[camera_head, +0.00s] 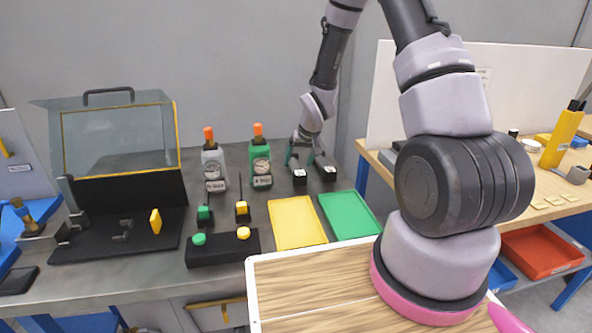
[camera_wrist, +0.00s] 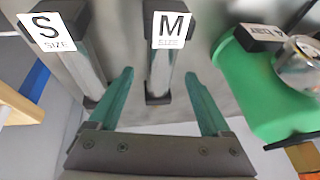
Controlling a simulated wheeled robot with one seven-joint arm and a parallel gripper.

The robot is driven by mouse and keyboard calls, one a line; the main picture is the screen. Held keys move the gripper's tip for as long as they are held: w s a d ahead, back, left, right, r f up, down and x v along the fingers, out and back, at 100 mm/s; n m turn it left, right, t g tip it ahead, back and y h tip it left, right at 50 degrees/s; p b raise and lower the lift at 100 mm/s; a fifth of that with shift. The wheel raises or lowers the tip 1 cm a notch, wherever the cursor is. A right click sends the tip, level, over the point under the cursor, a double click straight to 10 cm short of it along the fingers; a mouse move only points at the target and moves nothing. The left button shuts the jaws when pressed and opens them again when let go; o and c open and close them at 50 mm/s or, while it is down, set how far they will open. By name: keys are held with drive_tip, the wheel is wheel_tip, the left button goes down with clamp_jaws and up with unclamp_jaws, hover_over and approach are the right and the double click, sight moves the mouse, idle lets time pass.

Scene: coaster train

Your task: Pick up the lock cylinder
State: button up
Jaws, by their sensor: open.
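I cannot pick out the lock cylinder for certain in either view. A small brass-coloured piece (camera_head: 22,209) sits at the far left of the bench, too small to identify. My gripper (camera_head: 303,152) is above the back of the grey bench, beside the green gauge bottle. In the wrist view its two green fingers (camera_wrist: 160,75) are spread apart with nothing clearly held. Whether the fingers touch the M post cannot be told.
A green gauge bottle (camera_head: 261,166) and a grey one (camera_head: 213,168) stand left of my gripper. Yellow (camera_head: 297,222) and green (camera_head: 349,214) trays lie in front. A clear-lidded case (camera_head: 122,140) stands left. A wooden-topped surface (camera_head: 310,290) is nearest.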

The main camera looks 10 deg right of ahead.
drive_tip(key=shift+x, duration=1.45)
drive_tip(key=shift+s, duration=0.1)
clamp_jaws()
idle(0.4)
